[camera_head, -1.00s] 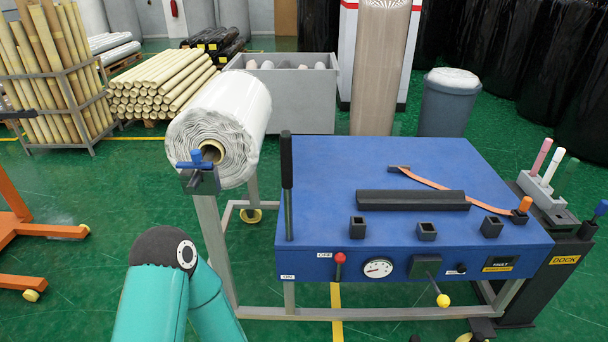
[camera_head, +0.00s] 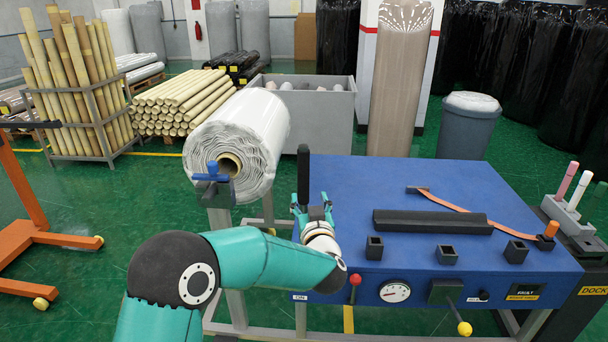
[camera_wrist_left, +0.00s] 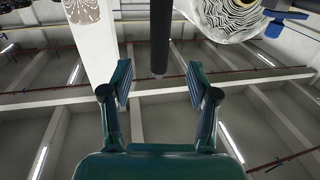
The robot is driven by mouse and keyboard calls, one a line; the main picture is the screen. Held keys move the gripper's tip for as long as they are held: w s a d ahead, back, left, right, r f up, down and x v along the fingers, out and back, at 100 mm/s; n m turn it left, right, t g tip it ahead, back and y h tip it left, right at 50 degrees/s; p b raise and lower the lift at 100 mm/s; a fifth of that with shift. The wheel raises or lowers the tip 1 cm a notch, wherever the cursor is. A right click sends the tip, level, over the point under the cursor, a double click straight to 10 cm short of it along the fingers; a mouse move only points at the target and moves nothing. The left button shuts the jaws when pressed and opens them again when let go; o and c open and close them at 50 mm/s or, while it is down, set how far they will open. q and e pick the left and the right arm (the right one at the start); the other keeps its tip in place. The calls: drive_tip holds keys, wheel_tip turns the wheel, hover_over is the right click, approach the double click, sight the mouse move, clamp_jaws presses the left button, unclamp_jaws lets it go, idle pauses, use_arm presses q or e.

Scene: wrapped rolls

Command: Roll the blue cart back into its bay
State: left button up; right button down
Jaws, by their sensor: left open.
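The blue cart (camera_head: 340,190) has a flat blue top and a front panel with a gauge, a red-knobbed lever (camera_head: 354,283) and a yellow-knobbed lever (camera_head: 464,328). A black upright handle (camera_head: 303,165) stands at its left edge. My left gripper (camera_head: 312,205) is open at this handle, its fingers near the lower part. In the left wrist view, the handle (camera_wrist_left: 160,40) lies ahead of the open fingers (camera_wrist_left: 158,85), in line with the gap between them; I cannot tell whether they touch it. No bay is clearly marked. My right gripper is not in view.
A white wrapped roll (camera_head: 240,140) on a stand is close left of the handle. A dark post marked DOCK (camera_head: 592,291) stands at the cart's right. An orange frame (camera_head: 50,238) is at far left. Green floor is clear between it and the roll.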

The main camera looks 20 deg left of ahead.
sight(304, 178)
use_arm(q)
drive_tip(key=p+x, duration=0.2)
drive_tip(key=x, duration=1.1)
drive_tip(key=shift+p, duration=0.35)
drive_tip(key=shift+c, duration=0.4)
clamp_jaws()
